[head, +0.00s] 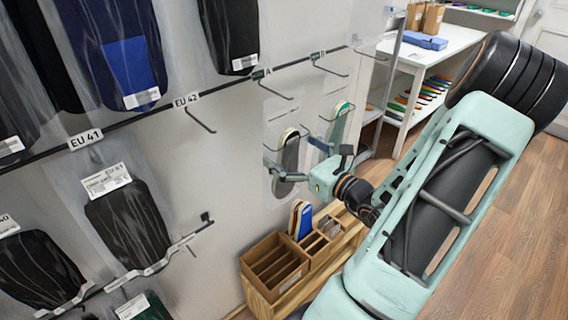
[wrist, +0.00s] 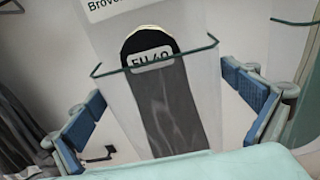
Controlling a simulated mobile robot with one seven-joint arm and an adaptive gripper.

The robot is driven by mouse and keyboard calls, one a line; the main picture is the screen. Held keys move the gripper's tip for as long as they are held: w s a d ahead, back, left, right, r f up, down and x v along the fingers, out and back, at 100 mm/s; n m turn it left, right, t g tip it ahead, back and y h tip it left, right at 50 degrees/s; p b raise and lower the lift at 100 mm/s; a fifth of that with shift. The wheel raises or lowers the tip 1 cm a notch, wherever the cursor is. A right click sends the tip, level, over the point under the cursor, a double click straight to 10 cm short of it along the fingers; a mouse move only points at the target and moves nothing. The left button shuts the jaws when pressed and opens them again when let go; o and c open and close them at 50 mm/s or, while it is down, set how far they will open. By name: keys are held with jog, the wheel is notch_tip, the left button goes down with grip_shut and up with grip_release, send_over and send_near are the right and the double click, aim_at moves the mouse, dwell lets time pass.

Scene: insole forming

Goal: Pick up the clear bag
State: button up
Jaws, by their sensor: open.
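A clear bag (wrist: 120,60) with a dark insole and an "EU 40" label hangs in front of my gripper in the wrist view. In the head view what looks like the same clear bag (head: 289,155) hangs against the wall, partly behind my fingers. My gripper (wrist: 160,84) is open, with one blue-padded finger on each side of the bag. I see gaps between both pads and the bag's sides. A thin dark bar crosses the bag in the wrist view.
More bagged dark insoles (head: 128,225) hang on wall rails at the left, under size tags. Another bag (head: 339,125) hangs just right of the fingers. A wooden box (head: 272,272) with compartments stands below. A white shelf table (head: 440,58) is at the back right.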

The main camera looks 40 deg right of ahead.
jog(key=shift+w, duration=1.15)
jog(key=c, duration=1.2)
jog(key=shift+r, duration=0.1)
